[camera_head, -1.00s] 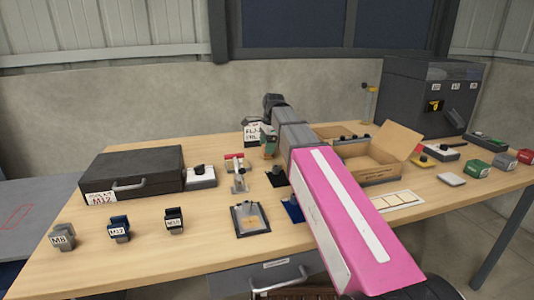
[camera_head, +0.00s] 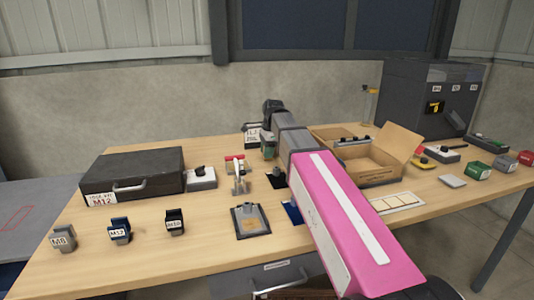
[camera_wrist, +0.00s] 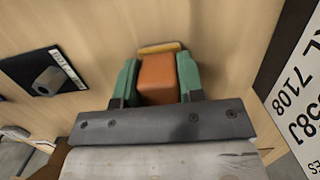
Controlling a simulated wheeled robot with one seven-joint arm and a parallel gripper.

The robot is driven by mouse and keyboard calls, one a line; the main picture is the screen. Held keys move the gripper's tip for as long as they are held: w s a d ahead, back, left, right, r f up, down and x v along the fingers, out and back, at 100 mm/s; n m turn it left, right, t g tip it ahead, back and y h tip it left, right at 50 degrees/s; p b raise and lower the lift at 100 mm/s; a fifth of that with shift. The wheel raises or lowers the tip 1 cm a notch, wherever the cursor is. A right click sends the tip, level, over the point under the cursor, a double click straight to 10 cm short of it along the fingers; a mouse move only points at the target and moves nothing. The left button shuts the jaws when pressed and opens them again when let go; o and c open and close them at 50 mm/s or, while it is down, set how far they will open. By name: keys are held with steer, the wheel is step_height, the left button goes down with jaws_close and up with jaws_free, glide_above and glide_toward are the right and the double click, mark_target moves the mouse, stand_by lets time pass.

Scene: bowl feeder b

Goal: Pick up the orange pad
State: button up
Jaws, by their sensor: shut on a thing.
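The orange pad (camera_wrist: 158,78) is a small orange block that shows in the wrist view between the two green fingers of my gripper (camera_wrist: 158,82). The fingers touch it on both sides, and a yellowish-tan strip (camera_wrist: 160,48) lies just beyond its far end. In the head view my gripper (camera_head: 268,150) is over the back middle of the table, and the pad cannot be made out there. Whether the pad is clear of the table is hard to tell.
A white label plate (camera_wrist: 300,95) stands close on the right in the wrist view. A dark square fixture (camera_wrist: 45,72) is at left. In the head view, a black case (camera_head: 130,172) is at left, and an open cardboard box (camera_head: 372,165) is right of my arm.

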steer(key=shift+r, duration=0.7)
step_height(320, 180, up, 3)
steer(key=shift+f, duration=0.15)
steer(key=s+a+r, duration=0.5)
steer(key=a+r, duration=0.1)
steer(key=a, duration=0.4)
steer(key=shift+s+r, duration=0.35)
steer(key=shift+a, duration=0.1)
steer(key=o, duration=0.3)
steer(key=shift+c, duration=0.6)
